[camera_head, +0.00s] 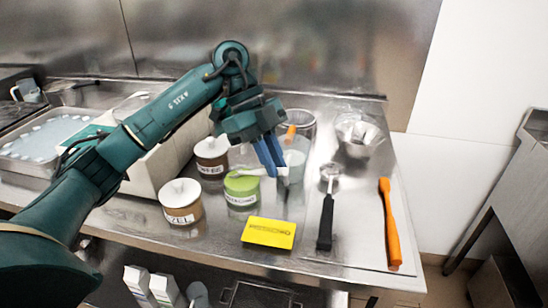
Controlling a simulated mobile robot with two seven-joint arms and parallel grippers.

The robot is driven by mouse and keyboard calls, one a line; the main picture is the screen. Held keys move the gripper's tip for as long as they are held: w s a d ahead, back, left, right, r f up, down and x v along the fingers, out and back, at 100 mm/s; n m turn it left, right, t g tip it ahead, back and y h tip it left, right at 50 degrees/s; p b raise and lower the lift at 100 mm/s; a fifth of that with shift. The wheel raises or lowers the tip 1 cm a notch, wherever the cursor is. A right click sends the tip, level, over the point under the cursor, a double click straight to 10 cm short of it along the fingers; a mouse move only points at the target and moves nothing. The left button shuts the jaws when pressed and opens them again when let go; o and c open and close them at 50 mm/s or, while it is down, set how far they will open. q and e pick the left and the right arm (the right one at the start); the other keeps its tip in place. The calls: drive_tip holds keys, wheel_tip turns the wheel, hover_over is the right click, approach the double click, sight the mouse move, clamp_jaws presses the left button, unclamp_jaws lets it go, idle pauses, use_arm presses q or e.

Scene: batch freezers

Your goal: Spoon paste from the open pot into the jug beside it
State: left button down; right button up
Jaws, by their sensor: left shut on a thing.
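The open pot (241,193) has green contents and a pale label and stands on the steel counter. A pale, translucent jug (296,160) stands just right of it, partly hidden behind my gripper. My left gripper (276,170) points down between pot and jug, with its blue fingers shut on a white spoon (250,172). The spoon lies roughly level, and its left end is over the pot's mouth. I cannot tell whether paste is on it. My right gripper is not in view.
Lidded jars (181,203) and (211,158) stand left of the pot. A yellow sign (268,232) lies in front. A black-handled scoop (326,212) and orange spatula (390,228) lie right. A metal bowl (357,138) and clear container (301,121) stand behind.

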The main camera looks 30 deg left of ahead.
use_arm(q)
drive_tip(key=shift+d+r+p, duration=0.15)
drive_tip(key=shift+d+p, duration=0.1)
drive_tip(key=shift+p, duration=0.05)
drive_tip(key=shift+r+p, duration=0.7)
drive_tip(key=shift+p, duration=0.05)
drive_tip(key=shift+s+d+r+p, duration=0.1)
drive_tip(key=shift+r+p, duration=0.45)
drive_tip(key=shift+p, duration=0.1)
drive_tip(key=shift+d+r+p, duration=0.1)
drive_tip(key=shift+r+p, duration=0.5)
drive_tip(key=shift+p, duration=0.1)
drive_tip(key=shift+s+d+f+y+p, duration=0.15)
drive_tip(key=shift+d+y+p, duration=0.2)
drive_tip(key=shift+y, duration=0.25)
drive_tip(key=shift+s+d+f+t+y+p, duration=0.1)
drive_tip(key=shift+d+t+y+p, duration=0.4)
drive_tip(key=shift+y, duration=0.3)
drive_tip(key=shift+s+d+f+y+p, duration=0.15)
drive_tip(key=shift+d+f+y+p, duration=0.2)
drive_tip(key=shift+d+y, duration=0.3)
drive_tip(key=shift+a, duration=0.1)
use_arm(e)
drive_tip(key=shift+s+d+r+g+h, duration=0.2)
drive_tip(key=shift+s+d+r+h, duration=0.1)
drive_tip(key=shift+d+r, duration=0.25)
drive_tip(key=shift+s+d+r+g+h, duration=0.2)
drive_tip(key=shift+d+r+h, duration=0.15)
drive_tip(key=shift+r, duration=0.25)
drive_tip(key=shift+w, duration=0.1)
